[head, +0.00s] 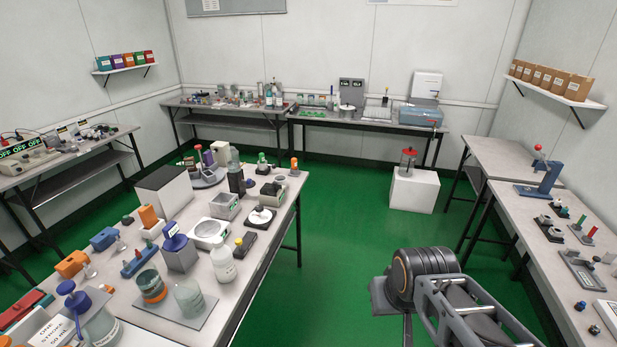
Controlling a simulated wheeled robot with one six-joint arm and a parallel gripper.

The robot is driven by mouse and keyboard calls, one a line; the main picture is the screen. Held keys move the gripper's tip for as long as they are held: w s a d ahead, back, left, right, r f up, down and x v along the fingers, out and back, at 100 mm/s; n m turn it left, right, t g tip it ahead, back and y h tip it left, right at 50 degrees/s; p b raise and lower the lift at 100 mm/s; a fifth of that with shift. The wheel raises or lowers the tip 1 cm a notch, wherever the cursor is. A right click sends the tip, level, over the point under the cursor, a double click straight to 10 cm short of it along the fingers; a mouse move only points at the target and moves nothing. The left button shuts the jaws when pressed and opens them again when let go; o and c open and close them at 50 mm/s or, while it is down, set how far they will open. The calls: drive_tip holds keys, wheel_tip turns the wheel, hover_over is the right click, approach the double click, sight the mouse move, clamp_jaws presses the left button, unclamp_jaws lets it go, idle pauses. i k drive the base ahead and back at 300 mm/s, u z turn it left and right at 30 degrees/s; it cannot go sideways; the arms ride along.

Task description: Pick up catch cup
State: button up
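I cannot tell for sure which thing is the catch cup. Several cup-like vessels stand on the near left table: a clear cup (189,298) at the front, a clear vessel with an orange band (151,286) beside it, and a white round dish (210,232) farther back. A grey square container (225,206) is behind the dish. Part of my arm shows at the lower right, over the green floor, apart from this table. My gripper is not in view.
The near left table (262,262) is crowded with bottles and testers; a white bottle (223,264) stands near its right edge. A white block (413,190) with a red-topped device stands on the floor. Tables line the right (510,210) and back. Green floor (345,225) is open between.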

sight(280, 179)
drive_tip(key=z, duration=0.4)
drive_tip(key=i, duration=2.05)
drive_tip(key=u, duration=1.5)
drive_tip(key=i, duration=0.55)
drive_tip(key=u, duration=0.5)
